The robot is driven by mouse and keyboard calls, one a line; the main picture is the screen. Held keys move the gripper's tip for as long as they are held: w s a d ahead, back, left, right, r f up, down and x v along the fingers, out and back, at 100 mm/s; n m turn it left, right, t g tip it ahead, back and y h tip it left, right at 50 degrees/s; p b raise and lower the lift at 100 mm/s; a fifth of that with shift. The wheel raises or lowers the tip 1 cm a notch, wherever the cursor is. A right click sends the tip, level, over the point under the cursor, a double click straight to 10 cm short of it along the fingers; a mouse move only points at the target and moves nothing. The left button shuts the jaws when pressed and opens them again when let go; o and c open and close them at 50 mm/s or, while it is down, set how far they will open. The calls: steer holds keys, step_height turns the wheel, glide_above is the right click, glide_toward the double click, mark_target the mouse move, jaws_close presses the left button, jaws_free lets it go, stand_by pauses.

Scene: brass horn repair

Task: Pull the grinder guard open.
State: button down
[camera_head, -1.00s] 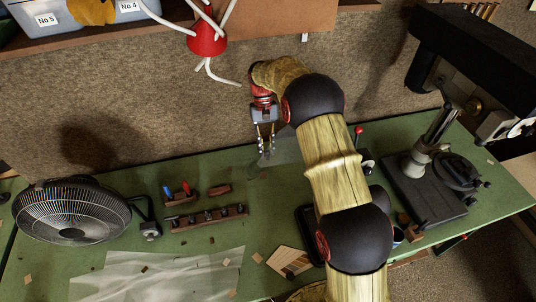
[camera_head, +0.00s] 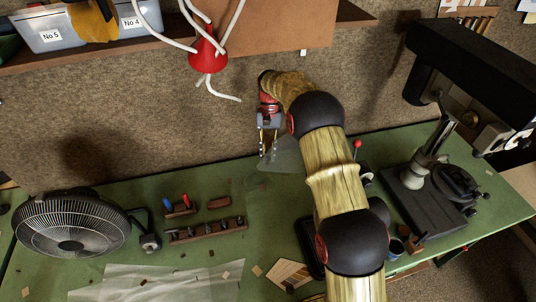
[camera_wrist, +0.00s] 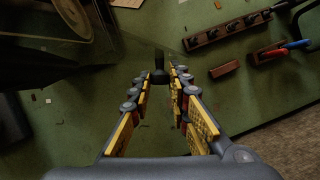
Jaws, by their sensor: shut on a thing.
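My gripper (camera_head: 267,153) reaches over the back of the green bench, fingers pointing down. In the wrist view its yellow-padded fingers (camera_wrist: 161,80) close at their tips on a small dark knob (camera_wrist: 157,64). A clear, greyish sheet, which looks like the grinder guard (camera_head: 288,156), stands right beside the fingertips in the head view. How the knob joins the guard is not clear. The grinder's body is mostly hidden behind my arm. A dark machine with a round part (camera_wrist: 75,14) shows at the wrist view's upper left.
A fan (camera_head: 72,222) stands at the left of the bench (camera_head: 170,262). A tool rack (camera_head: 207,230) lies between it and the arm. A drill press (camera_head: 430,180) stands at the right. A red cone with white tubes (camera_head: 207,55) hangs above. A red-knobbed lever (camera_head: 357,144) stands right of my arm.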

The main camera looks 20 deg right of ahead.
steer(key=c, duration=1.7)
jaws_free()
steer(key=shift+o, duration=0.2)
steer(key=a+v, duration=0.1)
steer(key=v, duration=0.6)
steer(key=shift+d+r, duration=0.2)
steer(key=shift+d, duration=0.25)
steer(key=shift+w, duration=0.1)
